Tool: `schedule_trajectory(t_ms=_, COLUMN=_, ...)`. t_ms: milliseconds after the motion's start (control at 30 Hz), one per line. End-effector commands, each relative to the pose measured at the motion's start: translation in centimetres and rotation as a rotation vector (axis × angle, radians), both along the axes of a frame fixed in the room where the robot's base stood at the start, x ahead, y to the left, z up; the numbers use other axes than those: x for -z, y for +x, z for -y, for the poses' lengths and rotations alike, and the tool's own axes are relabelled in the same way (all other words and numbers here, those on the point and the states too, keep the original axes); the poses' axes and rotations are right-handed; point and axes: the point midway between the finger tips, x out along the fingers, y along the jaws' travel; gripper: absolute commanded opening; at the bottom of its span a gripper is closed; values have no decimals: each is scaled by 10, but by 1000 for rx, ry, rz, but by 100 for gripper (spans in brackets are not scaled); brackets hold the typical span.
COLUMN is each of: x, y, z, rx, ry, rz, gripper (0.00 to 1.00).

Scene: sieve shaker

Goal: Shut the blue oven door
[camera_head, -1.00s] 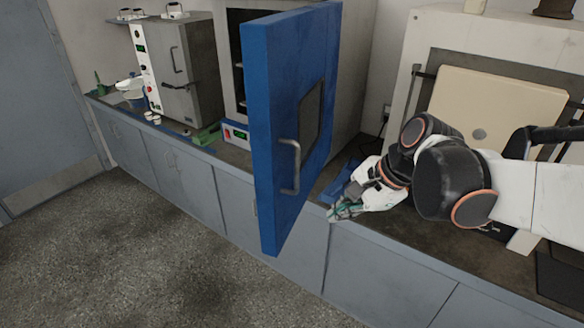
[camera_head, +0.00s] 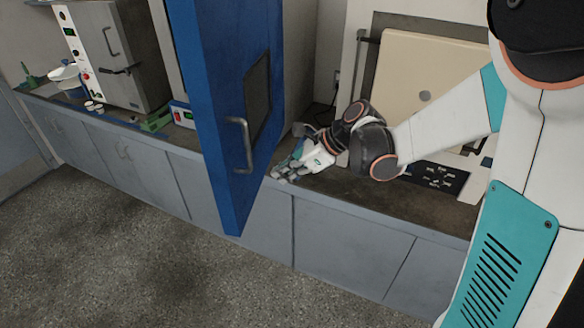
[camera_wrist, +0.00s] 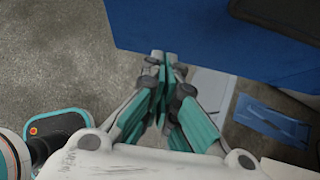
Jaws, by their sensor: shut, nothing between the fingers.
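The blue oven door (camera_head: 222,60) stands wide open, swung out past the counter's front edge. It has a dark window and a grey bar handle (camera_head: 240,145) on the face turned towards the right. My gripper (camera_head: 279,173) is shut and empty, just right of the door's lower part, low over the counter's front edge. In the wrist view the closed fingertips (camera_wrist: 163,58) point at the blue door (camera_wrist: 205,35), overlapping its near edge in the picture. I cannot tell whether they touch it. The oven's inside is mostly hidden behind the door.
A grey oven (camera_head: 115,55) with a control panel stands at the left on the counter. A furnace with a beige door (camera_head: 425,85) stands at the right, behind my arm. A blue flat object (camera_wrist: 272,120) lies near my gripper. The floor in front is clear.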

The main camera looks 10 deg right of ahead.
Motion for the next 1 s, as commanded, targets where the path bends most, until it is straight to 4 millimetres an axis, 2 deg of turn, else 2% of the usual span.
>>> schedule_trajectory(t_ms=33, x=10, y=3, z=-8, rx=-4, ry=0, rz=1, gripper=0)
schedule_trajectory(t_ms=200, x=32, y=12, z=-28, rx=-2, ry=-1, rz=0, gripper=0)
schedule_trajectory(t_ms=433, x=31, y=24, z=-56, rx=-2, ry=-2, rz=2, gripper=0)
schedule_trajectory(t_ms=600, x=30, y=28, z=-63, rx=-1, ry=-1, rz=0, gripper=0)
schedule_trajectory(t_ms=1000, x=30, y=28, z=-65, rx=0, ry=-1, rz=1, gripper=0)
